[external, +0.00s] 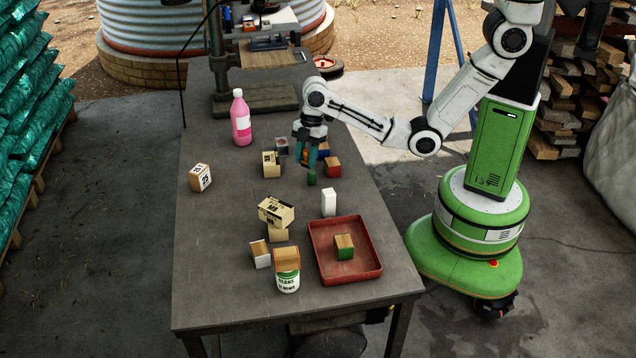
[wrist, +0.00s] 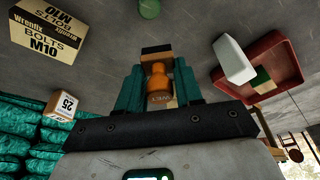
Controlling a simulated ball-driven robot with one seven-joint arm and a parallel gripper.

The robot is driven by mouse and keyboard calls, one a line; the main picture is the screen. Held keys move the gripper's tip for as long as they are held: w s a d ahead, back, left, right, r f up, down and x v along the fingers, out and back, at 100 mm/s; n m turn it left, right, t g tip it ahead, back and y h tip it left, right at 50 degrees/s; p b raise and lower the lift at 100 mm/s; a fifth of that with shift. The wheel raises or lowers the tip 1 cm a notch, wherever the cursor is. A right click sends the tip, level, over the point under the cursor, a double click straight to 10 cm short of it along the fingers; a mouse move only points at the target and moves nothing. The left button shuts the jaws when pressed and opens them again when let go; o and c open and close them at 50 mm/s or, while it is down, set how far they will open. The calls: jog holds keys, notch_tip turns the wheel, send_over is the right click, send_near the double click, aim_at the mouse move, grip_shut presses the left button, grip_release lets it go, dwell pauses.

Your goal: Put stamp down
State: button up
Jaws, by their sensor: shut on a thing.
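My gripper (external: 309,163) is over the middle of the table (external: 215,250), with its teal fingers pointing down. In the wrist view my gripper (wrist: 158,82) is shut on an orange stamp (wrist: 160,84). The stamp has a rounded handle, and a wood-coloured block with a dark face shows at the fingertips. In the external view the fingers mostly hide the stamp. I cannot tell whether it touches the table. A small green cylinder (external: 311,177) stands close to the fingertips; it also shows in the wrist view (wrist: 149,8).
A red block (external: 333,167) and a cream box (external: 271,164) flank my gripper. A white block (external: 329,202) and a red tray (external: 318,262) holding a wood-and-green block (external: 344,247) are nearer the front. A bolts box (external: 276,211), a can (external: 287,282) and a pink bottle (external: 241,118) stand left.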

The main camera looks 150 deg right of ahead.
send_over(290, 194)
jog(key=f, duration=0.6)
jog(key=shift+s+f+b, duration=0.2)
jog(key=shift+s+b, duration=0.1)
jog(key=shift+s, duration=0.05)
jog(key=shift+f, duration=1.4)
jog(key=shift+f, duration=0.15)
jog(key=o, duration=1)
jog(key=v, duration=1.2)
jog(key=shift+r+p, duration=0.25)
jog(key=shift+p, duration=0.15)
